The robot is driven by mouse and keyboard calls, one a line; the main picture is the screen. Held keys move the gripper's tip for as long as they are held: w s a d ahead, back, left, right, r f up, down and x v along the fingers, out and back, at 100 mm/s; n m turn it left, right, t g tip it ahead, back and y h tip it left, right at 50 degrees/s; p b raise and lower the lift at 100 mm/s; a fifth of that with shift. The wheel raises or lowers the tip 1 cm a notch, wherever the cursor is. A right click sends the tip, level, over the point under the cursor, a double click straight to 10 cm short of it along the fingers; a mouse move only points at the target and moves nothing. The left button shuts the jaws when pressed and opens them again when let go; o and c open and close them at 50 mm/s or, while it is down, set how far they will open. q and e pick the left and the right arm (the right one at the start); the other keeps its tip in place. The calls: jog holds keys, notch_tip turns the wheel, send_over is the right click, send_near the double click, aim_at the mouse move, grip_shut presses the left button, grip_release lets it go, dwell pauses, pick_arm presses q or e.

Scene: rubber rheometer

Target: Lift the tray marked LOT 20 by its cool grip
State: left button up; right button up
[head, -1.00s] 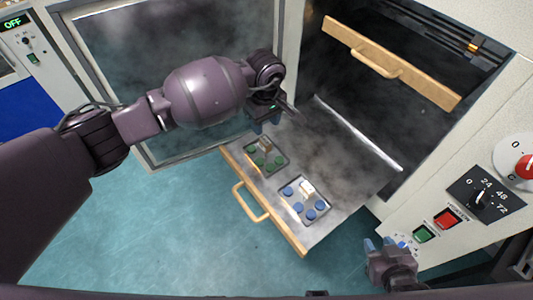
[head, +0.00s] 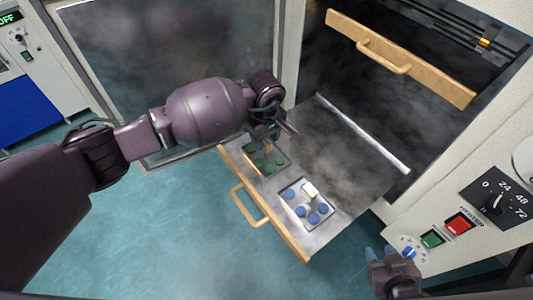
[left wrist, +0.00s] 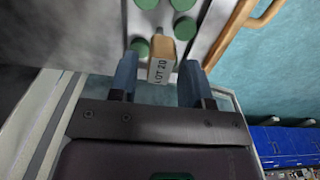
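The tray with green discs (head: 276,164) lies on the pulled-out drawer shelf. Its tan grip, marked LOT 20 (left wrist: 160,62), shows in the left wrist view. My left gripper (head: 266,144) is over the far end of this tray in the head view and partly hides the grip. In the left wrist view its two blue fingers (left wrist: 158,80) are apart, one on each side of the grip, with visible gaps. My right gripper (head: 382,254) is at the lower right, empty, with its blue fingertips apart.
A second tray with blue discs and a pale grip (head: 310,190) lies close by on the shelf (head: 345,160). The drawer front has a wooden handle (head: 246,204). Another wooden-fronted drawer (head: 440,80) is above. A control panel (head: 480,215) stands at right.

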pick_arm(q)
jog(key=c, duration=0.7)
jog(key=shift+r+p, duration=0.55)
jog(key=shift+r, duration=1)
jog(key=shift+c, duration=0.3)
